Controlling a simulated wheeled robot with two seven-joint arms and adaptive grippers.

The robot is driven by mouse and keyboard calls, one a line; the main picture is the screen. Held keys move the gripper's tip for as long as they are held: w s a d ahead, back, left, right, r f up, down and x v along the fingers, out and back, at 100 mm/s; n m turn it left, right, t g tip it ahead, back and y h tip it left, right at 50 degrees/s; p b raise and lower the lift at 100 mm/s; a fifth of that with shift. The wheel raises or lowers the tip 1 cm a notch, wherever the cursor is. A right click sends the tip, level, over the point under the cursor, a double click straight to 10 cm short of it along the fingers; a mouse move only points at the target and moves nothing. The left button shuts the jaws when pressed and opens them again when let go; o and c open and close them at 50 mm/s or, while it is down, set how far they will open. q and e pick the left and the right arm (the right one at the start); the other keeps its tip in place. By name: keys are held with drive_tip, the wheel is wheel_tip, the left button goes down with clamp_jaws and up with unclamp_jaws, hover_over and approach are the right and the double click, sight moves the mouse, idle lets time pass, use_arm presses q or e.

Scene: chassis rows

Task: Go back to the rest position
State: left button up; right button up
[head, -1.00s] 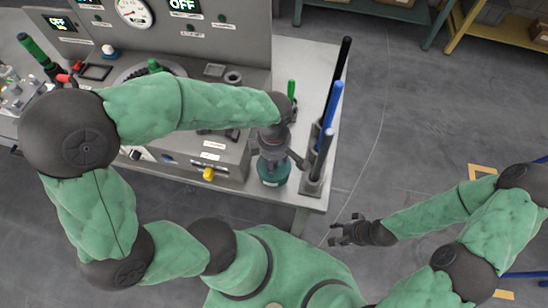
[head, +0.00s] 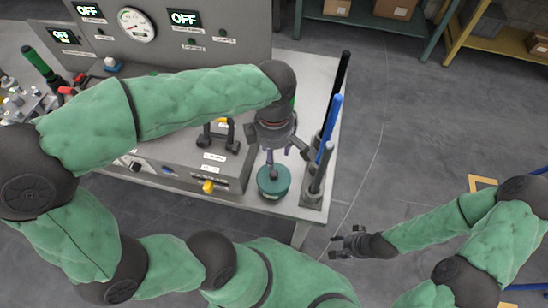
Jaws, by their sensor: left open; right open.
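My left gripper (head: 280,150) is open and points down above a teal round object (head: 273,181) near the front right corner of the bench. A thin purplish stem shows between its fingers and the teal object. I cannot tell if the fingers touch the stem. My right gripper (head: 344,243) is open and empty over the floor, right of the bench.
A rack (head: 314,192) with black, blue and grey upright rods stands close to the right of my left gripper. The bench (head: 319,73) carries a grey panel (head: 240,52) with a gauge and displays reading OFF. Shelves stand at the back.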

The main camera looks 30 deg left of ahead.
use_arm(q)
drive_tip(key=shift+r, duration=0.4)
